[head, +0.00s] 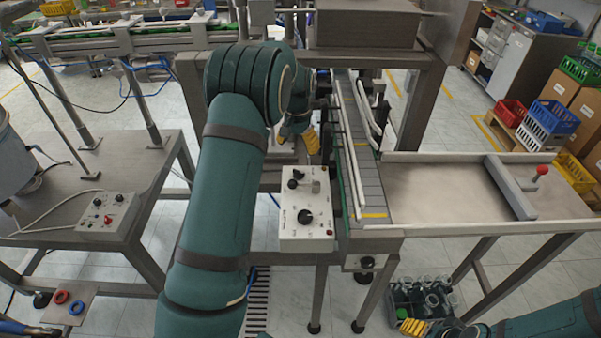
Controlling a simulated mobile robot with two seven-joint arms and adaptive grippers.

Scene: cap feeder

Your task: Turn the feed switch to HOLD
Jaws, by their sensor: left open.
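A white control box (307,235) stands beside the conveyor in the middle of the head view. It bears a large black rotary knob (304,217) on its front half and a smaller dark knob (295,178) near its back. The lettering is too small to read, so I cannot tell which knob is the feed switch or how it is set. My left gripper (297,138), with yellow fingertips, is open beyond the box's back edge, apart from the knobs. My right gripper (412,327) shows partly at the bottom right; its opening is unclear.
The conveyor (366,170) runs just right of the box. A tray table (440,195) with a red-knobbed pusher (541,171) lies further right. Another control box (107,213) sits on the left table. A crate of bottles (422,298) stands on the floor near my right gripper.

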